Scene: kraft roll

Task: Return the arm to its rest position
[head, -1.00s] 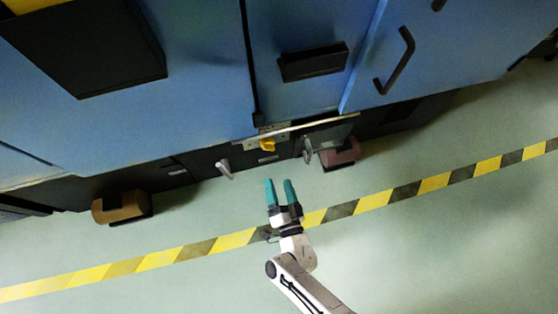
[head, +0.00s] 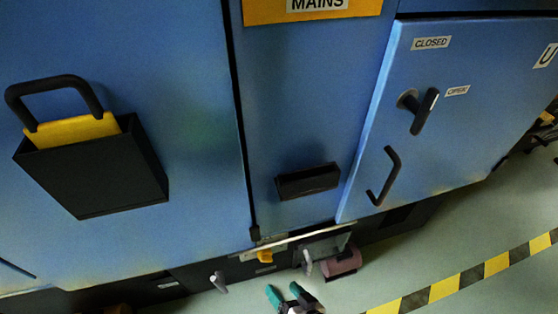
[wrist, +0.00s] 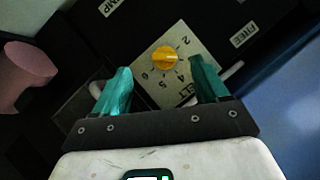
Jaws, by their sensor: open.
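My gripper (head: 287,295) shows at the bottom edge of the head view, with teal fingers apart and nothing between them. Most of my arm is out of that view. In the wrist view the two teal fingers (wrist: 162,88) stand open in front of a plate with a yellow knob (wrist: 165,58) and numbers around it. The knob lies beyond the fingertips; I cannot tell the exact gap. In the head view the yellow knob (head: 265,257) sits low on the blue cabinet, above and left of my gripper.
Grey levers (head: 218,281) and a dark red roll (head: 342,262) are at the cabinet's base. The blue cabinet door (head: 450,110) has a handle (head: 385,176). A black holder (head: 95,172) hangs at left. Green floor with a striped line (head: 460,281) is open at lower right.

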